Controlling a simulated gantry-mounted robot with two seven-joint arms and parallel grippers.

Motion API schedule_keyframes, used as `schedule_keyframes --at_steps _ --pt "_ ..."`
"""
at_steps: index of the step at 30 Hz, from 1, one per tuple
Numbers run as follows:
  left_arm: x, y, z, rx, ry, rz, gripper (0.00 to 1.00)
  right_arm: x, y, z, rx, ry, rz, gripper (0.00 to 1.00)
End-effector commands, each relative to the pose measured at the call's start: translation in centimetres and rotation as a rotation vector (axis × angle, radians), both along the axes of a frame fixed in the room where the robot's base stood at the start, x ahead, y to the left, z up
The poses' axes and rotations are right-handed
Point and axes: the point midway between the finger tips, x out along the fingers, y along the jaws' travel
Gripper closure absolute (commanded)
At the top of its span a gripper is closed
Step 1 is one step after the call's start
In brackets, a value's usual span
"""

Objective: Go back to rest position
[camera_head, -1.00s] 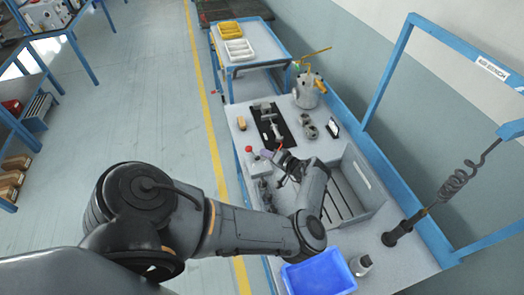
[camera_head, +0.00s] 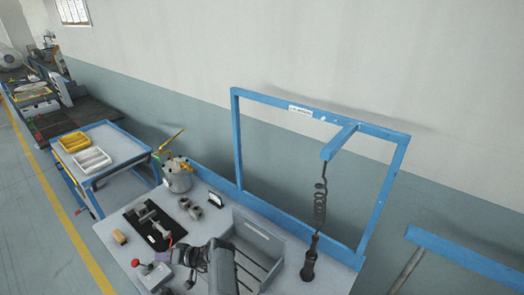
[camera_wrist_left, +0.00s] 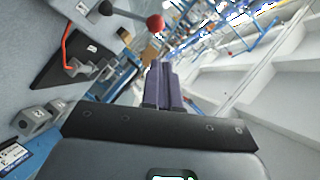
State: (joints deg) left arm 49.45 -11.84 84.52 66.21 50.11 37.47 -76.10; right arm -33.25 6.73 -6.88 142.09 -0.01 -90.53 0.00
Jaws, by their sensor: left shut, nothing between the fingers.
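My left gripper (camera_head: 178,252) is low over the blower bench (camera_head: 118,240), near the bottom edge of the head view. Its dark wrist hides part of the bench behind it. In the left wrist view its purple fingers (camera_wrist_left: 163,86) are together with nothing between them. The fingers are apart from the red-knobbed lever (camera_wrist_left: 155,22) beyond them; that red knob also shows in the head view (camera_head: 135,262), left of the gripper. My right gripper is in neither view.
A black mat with metal parts (camera_head: 155,222), a grey slatted crate (camera_head: 262,236) and a metal pot (camera_head: 177,178) are close by. A tool on a coiled cord (camera_head: 309,262) hangs from the blue frame (camera_head: 237,140). Open air lies above the bench.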

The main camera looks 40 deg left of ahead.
Motion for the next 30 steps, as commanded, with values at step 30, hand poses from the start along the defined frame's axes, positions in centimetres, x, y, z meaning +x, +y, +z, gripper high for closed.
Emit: schedule_keyframes --at_steps 30 --pt "7.1 -26.6 6.9 -0.751 -0.450 -1.288 1.00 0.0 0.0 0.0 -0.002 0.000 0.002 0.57"
